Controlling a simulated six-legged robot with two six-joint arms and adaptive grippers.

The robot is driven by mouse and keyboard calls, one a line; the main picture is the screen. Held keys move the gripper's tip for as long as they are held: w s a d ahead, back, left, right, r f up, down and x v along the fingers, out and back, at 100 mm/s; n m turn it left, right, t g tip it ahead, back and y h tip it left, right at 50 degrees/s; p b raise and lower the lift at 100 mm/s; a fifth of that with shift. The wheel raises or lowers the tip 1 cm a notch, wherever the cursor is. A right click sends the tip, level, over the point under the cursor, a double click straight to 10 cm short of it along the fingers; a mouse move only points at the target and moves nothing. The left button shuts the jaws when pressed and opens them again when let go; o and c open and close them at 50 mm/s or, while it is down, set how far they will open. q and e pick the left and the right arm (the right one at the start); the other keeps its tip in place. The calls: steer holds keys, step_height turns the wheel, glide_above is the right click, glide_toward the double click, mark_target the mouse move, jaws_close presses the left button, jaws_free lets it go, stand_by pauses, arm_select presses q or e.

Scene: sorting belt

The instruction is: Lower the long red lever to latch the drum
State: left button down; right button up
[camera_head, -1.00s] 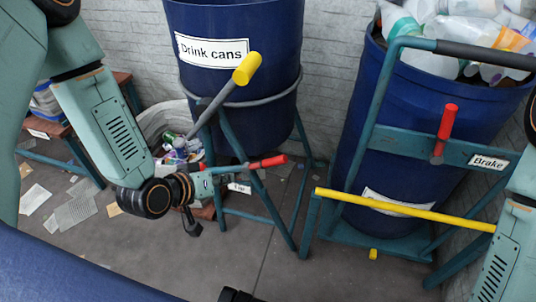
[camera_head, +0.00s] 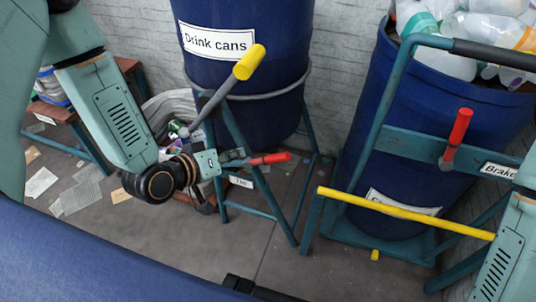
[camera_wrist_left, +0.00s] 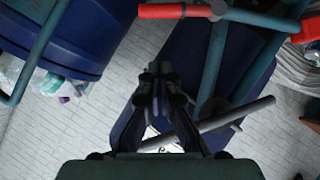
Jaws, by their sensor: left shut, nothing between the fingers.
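The long red lever (camera_head: 270,158) sticks out nearly level to the right from the stand under the blue "Drink cans" drum (camera_head: 250,70). My left gripper (camera_head: 243,155) is shut and empty, just left of the red grip, with its fingers pointing right. I cannot tell whether it touches the lever. In the left wrist view its closed fingers (camera_wrist_left: 160,78) lie in front of a blue drum. A red handle (camera_wrist_left: 175,11) shows there beyond the fingertips, and a second one (camera_wrist_left: 308,28) is at the right edge; which is the long lever is unclear. My right gripper is out of view.
A yellow-tipped grey lever (camera_head: 248,62) rises just above my left gripper. On the right, a drum of bottles (camera_head: 400,110) stands behind a teal frame with a short red lever (camera_head: 457,135) marked "Brake" and a yellow bar (camera_head: 400,212).

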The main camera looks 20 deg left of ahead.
arm_select(q)
steer(key=b, duration=0.4)
glide_above(269, 157)
steer(key=s+a, duration=0.2)
steer(key=s, duration=0.1)
step_height(269, 157, down, 5)
steer(key=d+f, duration=0.1)
steer(key=d+f+b, duration=0.1)
steer(key=shift+w+d+f, duration=0.2)
steer(key=shift+w+f, duration=0.15)
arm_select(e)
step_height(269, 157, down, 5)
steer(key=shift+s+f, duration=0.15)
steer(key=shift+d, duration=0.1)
arm_select(q)
steer(key=shift+d+f, duration=0.15)
steer(key=shift+d, duration=0.1)
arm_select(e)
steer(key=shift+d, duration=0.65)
